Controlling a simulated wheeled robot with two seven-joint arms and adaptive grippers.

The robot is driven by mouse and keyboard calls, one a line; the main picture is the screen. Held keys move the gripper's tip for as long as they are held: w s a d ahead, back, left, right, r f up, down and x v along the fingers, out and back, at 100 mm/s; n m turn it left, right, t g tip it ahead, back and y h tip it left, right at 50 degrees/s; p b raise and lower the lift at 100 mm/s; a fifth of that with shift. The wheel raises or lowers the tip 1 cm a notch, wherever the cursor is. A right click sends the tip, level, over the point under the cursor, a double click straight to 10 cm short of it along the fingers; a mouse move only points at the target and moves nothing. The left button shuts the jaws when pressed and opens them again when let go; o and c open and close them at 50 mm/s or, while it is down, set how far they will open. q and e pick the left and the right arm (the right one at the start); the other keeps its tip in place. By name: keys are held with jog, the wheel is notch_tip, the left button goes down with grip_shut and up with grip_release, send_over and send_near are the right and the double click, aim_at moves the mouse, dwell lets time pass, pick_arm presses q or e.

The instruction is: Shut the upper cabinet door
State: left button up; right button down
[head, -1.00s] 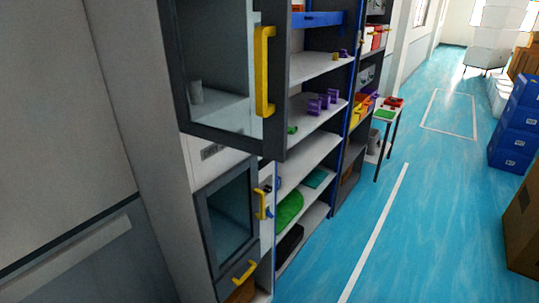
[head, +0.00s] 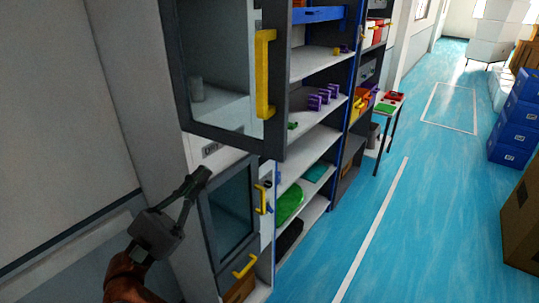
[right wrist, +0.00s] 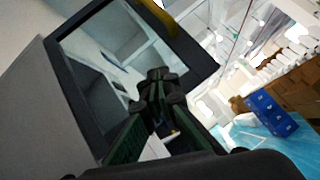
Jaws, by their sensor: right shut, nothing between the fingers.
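The upper cabinet door (head: 222,141) has a dark frame, a glass pane and a vertical yellow handle (head: 265,75). It stands out from the cabinet front, overhanging the lower door, so it appears open; the exact angle is hard to tell. My right gripper (head: 200,176) is shut and empty, below and left of the door's lower edge in the head view, apart from it in the picture. In the right wrist view the shut fingertips (right wrist: 154,76) lie in front of the door's dark frame (right wrist: 84,100); contact cannot be told. My left gripper is not in view.
The lower cabinet door (head: 232,208), with its yellow handle, appears closed below. Open shelves (head: 312,148) with small items stand to the right. A small table (head: 388,107) and blue crates (head: 513,120) stand farther off.

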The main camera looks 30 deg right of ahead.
jog(key=s+d+r+m+y, duration=0.2)
jog(key=s+r+m+y, duration=0.15)
jog(key=s, duration=0.25)
jog(key=m+t+y+p, duration=0.1)
jog(key=m+t+y, duration=0.2)
jog(key=t+y, duration=0.35)
send_near(277, 151)
jog(key=shift+g, duration=0.25)
jog(key=p+x, duration=0.4)
jog(key=x, duration=0.2)
jog(key=shift+w+d+r, duration=0.1)
jog(key=shift+w+d, duration=0.15)
jog(key=shift+d, duration=0.1)
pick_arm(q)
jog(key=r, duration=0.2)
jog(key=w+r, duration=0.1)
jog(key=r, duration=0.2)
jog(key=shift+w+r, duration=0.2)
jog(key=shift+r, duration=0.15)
pick_arm(e)
jog(key=shift+w, duration=0.1)
